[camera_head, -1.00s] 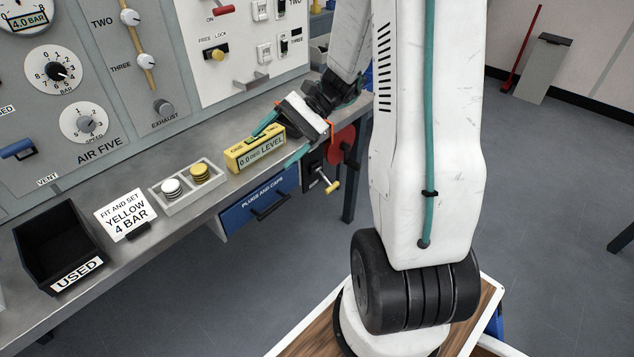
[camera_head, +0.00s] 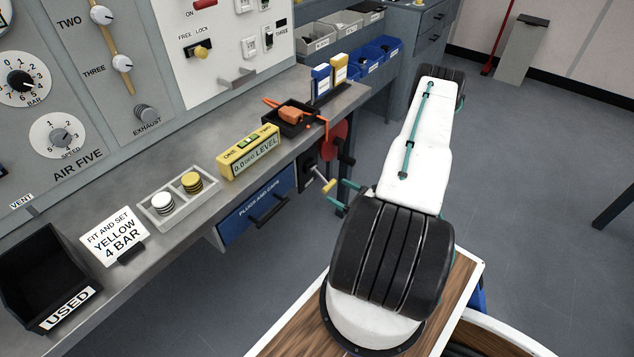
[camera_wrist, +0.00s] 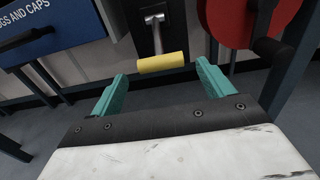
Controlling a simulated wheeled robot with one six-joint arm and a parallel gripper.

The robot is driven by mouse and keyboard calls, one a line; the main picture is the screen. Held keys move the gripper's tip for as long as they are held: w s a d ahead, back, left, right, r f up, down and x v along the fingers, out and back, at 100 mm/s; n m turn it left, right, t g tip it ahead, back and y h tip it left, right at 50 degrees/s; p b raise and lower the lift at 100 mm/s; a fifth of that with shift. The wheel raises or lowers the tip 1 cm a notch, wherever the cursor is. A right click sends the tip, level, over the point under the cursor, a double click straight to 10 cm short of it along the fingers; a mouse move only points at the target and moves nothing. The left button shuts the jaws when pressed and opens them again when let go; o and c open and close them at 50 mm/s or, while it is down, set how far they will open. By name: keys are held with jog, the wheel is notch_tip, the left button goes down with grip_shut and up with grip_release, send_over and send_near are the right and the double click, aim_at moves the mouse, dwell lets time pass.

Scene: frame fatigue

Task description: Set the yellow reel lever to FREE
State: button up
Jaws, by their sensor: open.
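A lever with a yellow grip (camera_head: 328,186) and a metal shank sticks out below the bench edge, beside a red reel (camera_head: 335,140). In the wrist view the yellow grip (camera_wrist: 162,62) lies crosswise, just ahead of the gap between my teal fingertips. My gripper (camera_wrist: 161,74) is open and empty. In the head view my gripper (camera_head: 341,194) is near the grip, partly hidden behind my arm. A yellow knob (camera_head: 203,51) sits under a FREE LOCK label on the upright panel. I cannot read any FREE mark at the lever by the reel.
The red reel (camera_wrist: 240,20) and its dark crank handle (camera_wrist: 272,50) are close on the right in the wrist view. The blue drawer (camera_head: 257,207) is to the left.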

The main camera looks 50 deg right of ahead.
aim_at(322, 178)
jog(key=w, duration=0.7)
jog(key=shift+w+a+f, duration=0.3)
jog(key=shift+w+f, duration=0.05)
jog(key=shift+w, duration=0.05)
jog(key=c, duration=1.4)
jog(key=shift+d, duration=0.1)
